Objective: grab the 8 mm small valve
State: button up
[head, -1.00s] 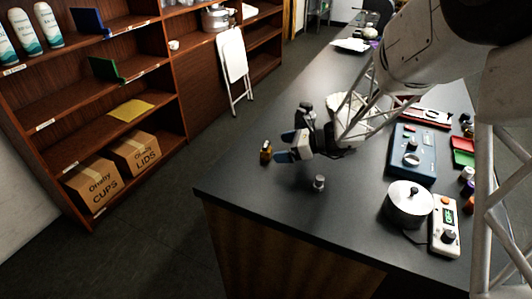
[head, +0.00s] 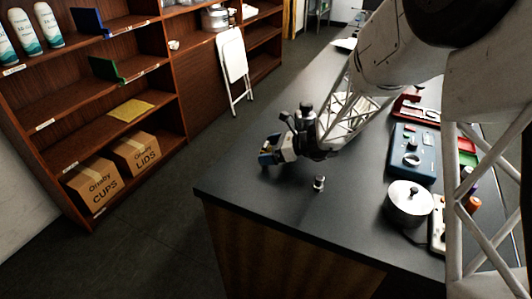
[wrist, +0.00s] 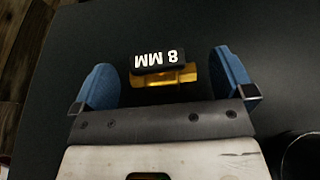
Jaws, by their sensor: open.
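The small valve (wrist: 164,75) is a brass piece with a black block on top marked "8 MM", upside down in the wrist view. It sits on the dark counter between the two blue fingers of my gripper (wrist: 165,80). The fingers are open, with a gap on each side of the valve. In the head view, my gripper (head: 268,157) is low over the counter near its left edge. There the valve is mostly hidden by the fingers.
A small metal-topped piece (head: 319,183) stands on the dark counter (head: 260,205) near the gripper. A round silver pot (head: 408,205) and a blue device (head: 413,153) are to the right. The counter's left edge drops to the floor close by.

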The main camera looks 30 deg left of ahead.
aim_at(266, 145)
jog(key=shift+s+a+f, duration=0.1)
jog(key=shift+a+f, duration=0.2)
jog(key=shift+a, duration=0.35)
jog(key=c, duration=0.6)
jog(key=shift+c, duration=0.2)
jog(key=shift+r, duration=0.15)
jog(key=shift+r, duration=0.8)
notch_tip(266, 145, up, 2)
jog(key=s+d, duration=0.3)
jog(key=s, duration=0.1)
jog(key=s+d, duration=0.3)
jog(key=s, duration=0.1)
jog(key=s+d+r, duration=0.1)
jog(key=s+d, duration=0.3)
jog(key=shift+s+d+r, duration=0.1)
jog(key=shift+s, duration=0.1)
